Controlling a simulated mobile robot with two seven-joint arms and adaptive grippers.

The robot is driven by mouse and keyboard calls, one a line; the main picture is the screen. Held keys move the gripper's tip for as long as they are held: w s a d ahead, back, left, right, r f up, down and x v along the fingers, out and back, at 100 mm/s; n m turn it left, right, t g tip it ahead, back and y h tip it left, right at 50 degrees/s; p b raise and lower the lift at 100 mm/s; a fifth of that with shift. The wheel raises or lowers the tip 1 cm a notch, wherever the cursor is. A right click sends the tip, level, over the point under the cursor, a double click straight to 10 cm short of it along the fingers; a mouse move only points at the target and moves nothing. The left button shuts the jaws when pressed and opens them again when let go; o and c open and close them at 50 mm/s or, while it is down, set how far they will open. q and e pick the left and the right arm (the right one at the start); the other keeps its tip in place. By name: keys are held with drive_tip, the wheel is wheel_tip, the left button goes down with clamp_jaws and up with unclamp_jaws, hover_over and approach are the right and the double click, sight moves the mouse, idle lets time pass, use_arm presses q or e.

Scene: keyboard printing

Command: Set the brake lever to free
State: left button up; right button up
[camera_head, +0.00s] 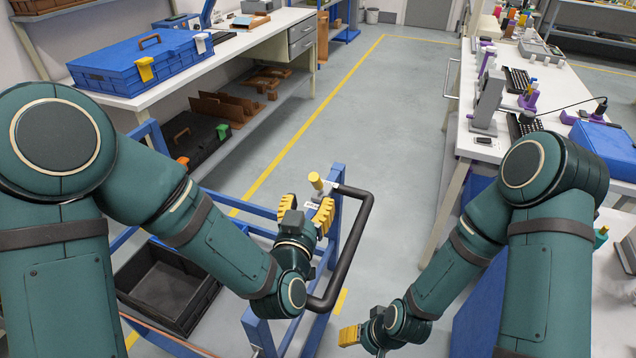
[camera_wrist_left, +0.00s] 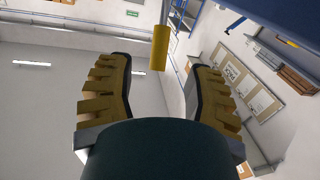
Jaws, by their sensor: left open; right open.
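The brake lever has a yellow cylindrical knob (camera_head: 316,181) near the top of a blue post of the cart frame, beside a small white label (camera_head: 312,205). My left gripper (camera_head: 308,207) is open close to the knob, with its yellow fingers around that spot. In the left wrist view the knob (camera_wrist_left: 160,49) hangs on a thin rod between and beyond the fingertips of the open left gripper (camera_wrist_left: 157,75); I see no contact. My right gripper (camera_head: 352,335) is low at the lower middle, away from the lever. The lever's lower part is hidden.
A black bent handle bar (camera_head: 350,255) rises from the blue cart frame (camera_head: 334,215) just right of the left gripper. A dark crate (camera_head: 170,283) sits low in the cart. White workbenches stand left (camera_head: 160,88) and right (camera_head: 462,120). The aisle floor (camera_head: 370,120) is clear.

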sight(314, 185)
use_arm(q)
drive_tip(key=shift+x, duration=3.5)
drive_tip(key=shift+r, duration=0.1)
drive_tip(key=shift+a, duration=0.1)
clamp_jaws()
